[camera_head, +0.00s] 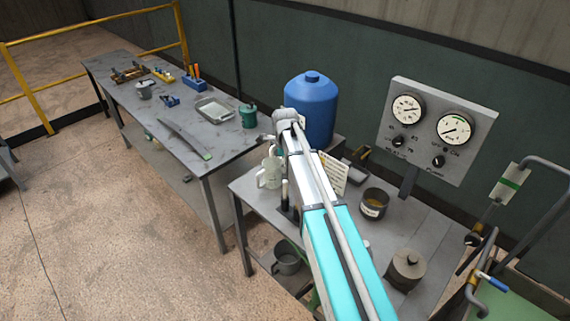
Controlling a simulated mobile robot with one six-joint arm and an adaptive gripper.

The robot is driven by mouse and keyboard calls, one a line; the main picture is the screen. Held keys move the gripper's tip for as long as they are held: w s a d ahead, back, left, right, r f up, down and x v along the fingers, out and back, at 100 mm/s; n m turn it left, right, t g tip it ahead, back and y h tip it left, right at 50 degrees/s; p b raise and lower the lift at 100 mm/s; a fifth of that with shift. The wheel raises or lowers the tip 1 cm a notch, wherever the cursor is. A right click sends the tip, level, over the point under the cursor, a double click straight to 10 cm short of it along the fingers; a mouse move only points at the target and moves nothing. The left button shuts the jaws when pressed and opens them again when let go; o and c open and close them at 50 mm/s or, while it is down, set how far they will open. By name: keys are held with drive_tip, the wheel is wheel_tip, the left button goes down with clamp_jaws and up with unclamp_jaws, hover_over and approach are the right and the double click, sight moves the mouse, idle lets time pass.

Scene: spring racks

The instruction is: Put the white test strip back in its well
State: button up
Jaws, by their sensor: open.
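I cannot make out the white test strip or its well in the head view. My arm rises from the bottom edge across the near bench (415,235) and ends in a grey joint in front of the blue drum. My gripper cannot be picked out; the part beyond that joint seems hidden behind the arm. A white lined card (333,175) stands on the near bench just right of the arm; its print is too small to read.
A blue drum (309,105) stands behind the arm. A pale jug (269,173), a dark labelled pot (374,204) and a lidded brown pot (406,268) are nearby. A gauge panel (432,130) stands behind. The long left bench (185,120) holds a tray (214,109) and small tools.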

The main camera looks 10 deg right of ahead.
drive_tip(key=shift+r+p, duration=0.95)
drive_tip(key=shift+r, duration=0.3)
drive_tip(key=shift+s, duration=0.1)
drive_tip(key=s+f+n+b, duration=0.5)
drive_tip(key=s+n, duration=0.6)
drive_tip(key=s, duration=0.1)
drive_tip(key=s+f+n+b, duration=0.6)
drive_tip(key=s+n, duration=0.6)
drive_tip(key=shift+a, duration=0.35)
